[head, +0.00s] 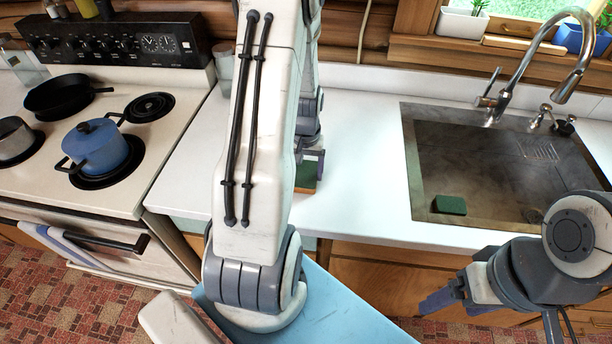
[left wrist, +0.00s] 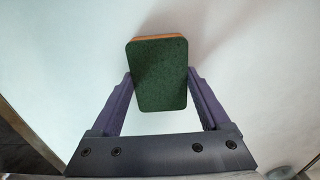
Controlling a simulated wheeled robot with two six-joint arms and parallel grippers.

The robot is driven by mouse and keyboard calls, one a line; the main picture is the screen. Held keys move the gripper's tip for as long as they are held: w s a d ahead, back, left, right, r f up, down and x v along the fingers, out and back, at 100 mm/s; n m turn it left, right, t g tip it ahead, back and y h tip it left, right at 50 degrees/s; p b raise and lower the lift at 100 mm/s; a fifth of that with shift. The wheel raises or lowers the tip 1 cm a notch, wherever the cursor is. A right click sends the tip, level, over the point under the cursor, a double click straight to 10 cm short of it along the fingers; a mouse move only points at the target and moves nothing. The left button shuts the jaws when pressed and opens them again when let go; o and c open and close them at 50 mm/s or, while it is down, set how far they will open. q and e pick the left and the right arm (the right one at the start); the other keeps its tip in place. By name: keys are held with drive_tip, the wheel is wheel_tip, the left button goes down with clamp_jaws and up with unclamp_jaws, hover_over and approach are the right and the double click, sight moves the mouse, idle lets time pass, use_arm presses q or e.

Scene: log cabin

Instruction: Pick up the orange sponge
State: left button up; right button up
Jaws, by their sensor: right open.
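A sponge with a dark green top and an orange underside (left wrist: 157,75) is between the fingers of my left gripper (left wrist: 159,78) in the left wrist view. The fingers are close along both sides of it; I cannot tell whether they press on it. In the head view the sponge (head: 305,178) is on the white counter left of the sink, partly hidden by my left arm and the left gripper (head: 312,162). My right gripper (head: 450,301) is open and empty, low in front of the sink cabinet.
A dark green block (head: 450,205) lies in the metal sink (head: 480,160), below the faucet (head: 535,65). The stove (head: 150,188) at left holds a blue pot (head: 97,150), a black pan (head: 62,95) and a grey pot (head: 13,139). The counter (head: 360,150) between sponge and sink is clear.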

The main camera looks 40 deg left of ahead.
sight(306, 172)
use_arm(q)
drive_tip(key=shift+c, duration=0.9)
drive_tip(key=shift+r, duration=0.1)
drive_tip(key=shift+r, duration=0.6)
wheel_tip(306, 172, up, 3)
drive_tip(key=shift+f+b, duration=0.2)
drive_tip(key=shift+b, duration=0.35)
drive_tip(key=s+d+r+b, duration=0.1)
drive_tip(key=s+d+r, duration=0.2)
drive_tip(key=d+r, duration=0.4)
drive_tip(key=d, duration=0.4)
drive_tip(key=shift+s+b, duration=0.25)
drive_tip(key=shift+b, duration=0.1)
